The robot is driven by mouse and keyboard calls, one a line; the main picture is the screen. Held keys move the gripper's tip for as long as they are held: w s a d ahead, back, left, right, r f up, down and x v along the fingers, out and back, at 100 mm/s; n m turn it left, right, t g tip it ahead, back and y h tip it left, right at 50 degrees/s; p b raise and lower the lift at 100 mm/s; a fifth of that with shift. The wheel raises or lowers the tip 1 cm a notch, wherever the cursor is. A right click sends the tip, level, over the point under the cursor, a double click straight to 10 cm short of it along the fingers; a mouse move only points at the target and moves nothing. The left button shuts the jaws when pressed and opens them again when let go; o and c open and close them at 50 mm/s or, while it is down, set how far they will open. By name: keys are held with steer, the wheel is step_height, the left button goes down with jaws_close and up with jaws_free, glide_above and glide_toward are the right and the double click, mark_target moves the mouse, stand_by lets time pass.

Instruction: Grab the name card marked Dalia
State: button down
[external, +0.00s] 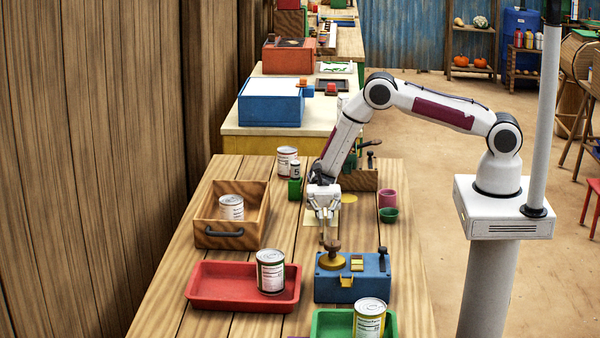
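My gripper (324,214) hangs fingers down over the wooden table, just behind the blue box with the round brass-coloured pan. Its fingers are small here, and I cannot tell whether they are open or shut or hold anything. A flat pale card-like patch (310,217) lies by the fingers, partly hidden by them. A yellow flat piece (349,198) lies just right of the gripper. No writing is legible on either, so I cannot tell which thing is the Dalia card.
The blue box (353,284) stands in front of my gripper. A wooden drawer (233,240) with a can and a red tray (215,304) with a can are at left. A green tray (328,325) is at the front. Pink (387,199) and green (388,215) cups stand right.

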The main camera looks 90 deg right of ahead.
steer(key=shift+r, duration=5)
